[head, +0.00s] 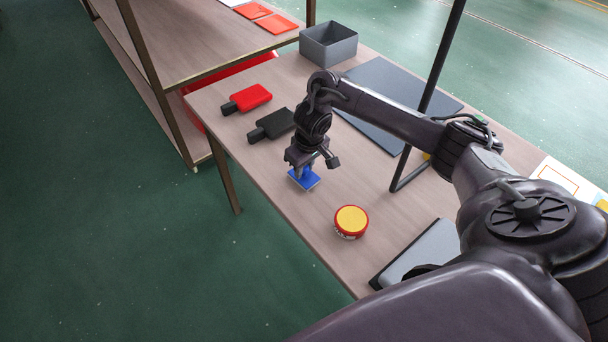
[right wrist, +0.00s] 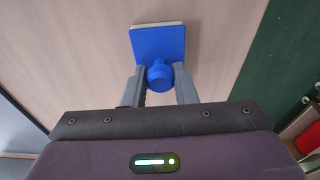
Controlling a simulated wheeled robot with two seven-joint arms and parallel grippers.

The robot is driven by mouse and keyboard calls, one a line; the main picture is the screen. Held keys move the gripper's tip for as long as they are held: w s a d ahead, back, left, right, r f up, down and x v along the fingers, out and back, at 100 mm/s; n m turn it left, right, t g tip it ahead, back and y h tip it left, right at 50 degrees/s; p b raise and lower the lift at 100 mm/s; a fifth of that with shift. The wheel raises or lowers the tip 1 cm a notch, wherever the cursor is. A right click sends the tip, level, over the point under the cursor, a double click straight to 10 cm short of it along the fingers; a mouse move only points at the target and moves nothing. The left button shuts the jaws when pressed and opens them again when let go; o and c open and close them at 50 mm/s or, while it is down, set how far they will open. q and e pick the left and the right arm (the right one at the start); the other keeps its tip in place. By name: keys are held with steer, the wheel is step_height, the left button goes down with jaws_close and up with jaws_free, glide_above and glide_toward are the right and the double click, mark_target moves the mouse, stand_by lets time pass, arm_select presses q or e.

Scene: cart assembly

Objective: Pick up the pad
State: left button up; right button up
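The pad (head: 304,180) is a blue square plate with a round blue knob on top, at the middle of the table near its front edge. In the right wrist view the pad (right wrist: 158,43) shows a pale underside edge. My right gripper (head: 304,166) is above it, pointing down. In the right wrist view the fingers of my right gripper (right wrist: 160,78) are on both sides of the knob and appear to press against it. I cannot tell whether the pad touches the table. My left gripper is not in view.
A round red tin with a yellow top (head: 351,220) stands right of the pad. A black bottle-shaped piece (head: 272,124) and a red one (head: 250,97) lie to the left. A grey bin (head: 328,44), a dark mat (head: 383,88) and a dark upright frame (head: 432,85) are behind.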

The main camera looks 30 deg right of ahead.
steer(key=c, duration=0.5)
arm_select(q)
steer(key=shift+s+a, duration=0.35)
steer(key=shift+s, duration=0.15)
arm_select(e)
steer(key=shift+o, duration=0.2)
